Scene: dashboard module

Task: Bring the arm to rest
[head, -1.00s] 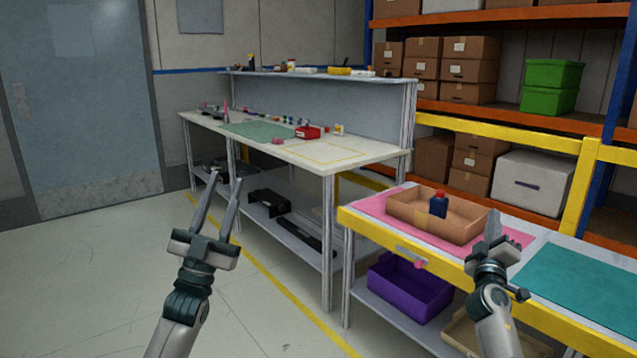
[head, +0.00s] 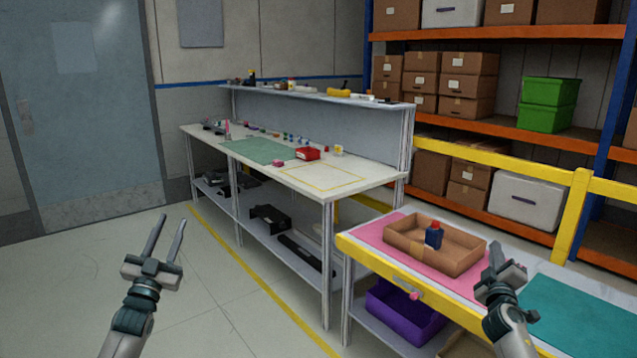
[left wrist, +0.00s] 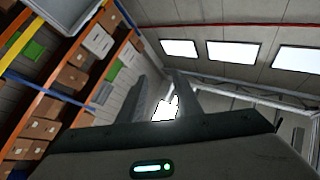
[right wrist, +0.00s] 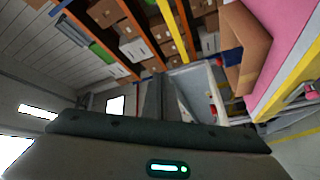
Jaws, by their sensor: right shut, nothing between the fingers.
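My left gripper (head: 166,240) is raised at the left of the head view, over open floor and well short of the benches. Its two fingers point up and stand apart, with nothing between them; they also show spread in the left wrist view (left wrist: 163,100). My right gripper (head: 497,262) is at the right of the head view, in front of the pink and teal bench, to the right of the cardboard tray. Its fingers are together and hold nothing. In the right wrist view its fingers (right wrist: 160,100) are side by side.
The open cardboard tray (head: 460,262) with a dark blue bottle (head: 434,235) sits on the pink mat (head: 366,232). A teal mat (head: 585,315) lies to the right. A purple bin (head: 400,315) is below. A long workbench (head: 300,185) stands behind. The floor at left is clear.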

